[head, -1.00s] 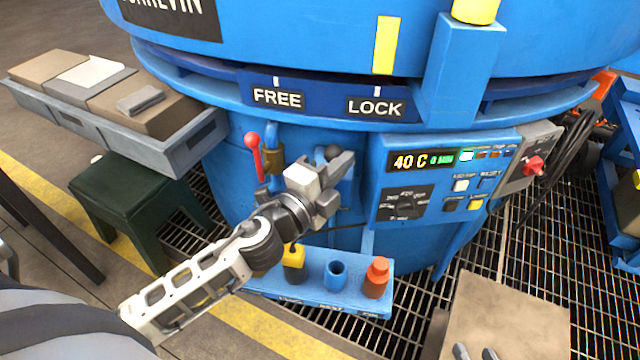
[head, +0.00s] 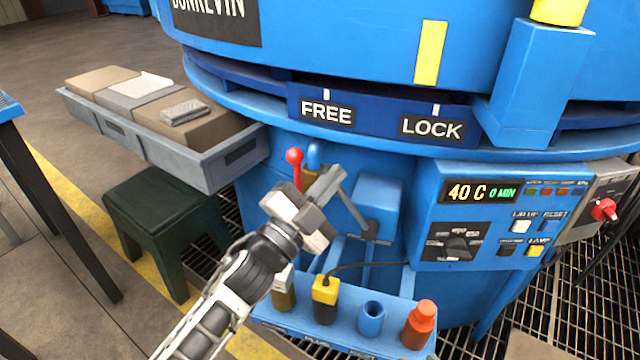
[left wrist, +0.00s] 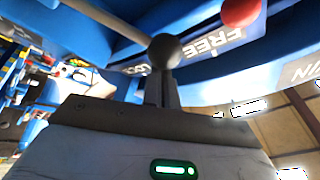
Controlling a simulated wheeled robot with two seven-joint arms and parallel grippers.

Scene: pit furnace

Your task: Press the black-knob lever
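The black-knob lever shows in the head view as a grey rod (head: 357,213) slanting up and left from its blue housing (head: 380,194). Its knob is hidden there behind my left gripper (head: 332,178). In the left wrist view the round black knob (left wrist: 166,51) sits just beyond the fingertips (left wrist: 161,80), in line with them. The fingers look shut together, with the knob not between them; I cannot tell whether they touch it. My right gripper is not in view.
A red-knob lever (head: 294,157) stands just left of my left gripper. Below is a blue shelf (head: 385,338) with a yellow-black pendant (head: 324,298) and a red bottle (head: 420,325). A control panel (head: 470,215) is to the right; a green stool (head: 160,215) is at left.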

